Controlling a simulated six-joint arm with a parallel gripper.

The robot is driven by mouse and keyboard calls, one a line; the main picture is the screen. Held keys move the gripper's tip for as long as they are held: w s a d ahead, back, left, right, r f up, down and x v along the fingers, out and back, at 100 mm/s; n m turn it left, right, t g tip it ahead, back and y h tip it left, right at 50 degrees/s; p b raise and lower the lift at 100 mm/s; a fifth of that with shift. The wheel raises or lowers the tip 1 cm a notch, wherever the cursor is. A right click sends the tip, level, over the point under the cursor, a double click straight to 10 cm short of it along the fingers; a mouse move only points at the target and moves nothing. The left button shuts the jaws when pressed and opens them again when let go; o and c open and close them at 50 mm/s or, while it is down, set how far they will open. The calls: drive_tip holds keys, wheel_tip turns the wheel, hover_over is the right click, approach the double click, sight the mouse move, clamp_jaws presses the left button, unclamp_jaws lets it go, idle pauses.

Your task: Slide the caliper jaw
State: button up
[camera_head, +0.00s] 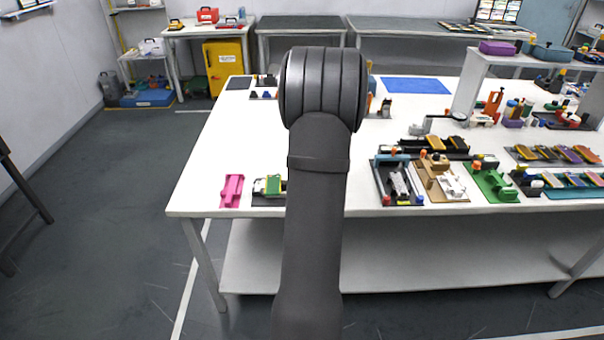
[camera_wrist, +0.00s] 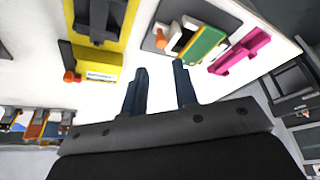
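My gripper (camera_wrist: 160,67) shows in the wrist view with its two dark fingers apart and nothing between them. In the head view it is hidden behind my arm. I cannot tell for sure which thing is the caliper. A dark-plated fixture with a green block, white part and orange piece (camera_wrist: 201,44) lies ahead of the fingers, slightly right. In the head view it (camera_head: 268,187) is partly covered by my arm. A yellow fixture with a dark grey part (camera_wrist: 102,22) and a yellow labelled block with an orange knob (camera_wrist: 97,66) lie to the left in the wrist view.
A pink fixture (camera_head: 231,191) lies near the front left corner of the white table (camera_head: 205,165) and also shows in the wrist view (camera_wrist: 240,52). Several fixtures, including a green one (camera_head: 493,184), crowd the table's right side. A blue mat (camera_head: 415,86) lies at the back.

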drive_tip(key=v, duration=0.9)
drive_tip(key=shift+f, duration=0.1)
drive_tip(key=x, duration=1.7)
drive_tip(key=shift+a+f, duration=0.1)
drive_tip(key=shift+f, duration=0.1)
drive_tip(key=shift+a, duration=0.1)
drive_tip(key=shift+o, duration=0.2)
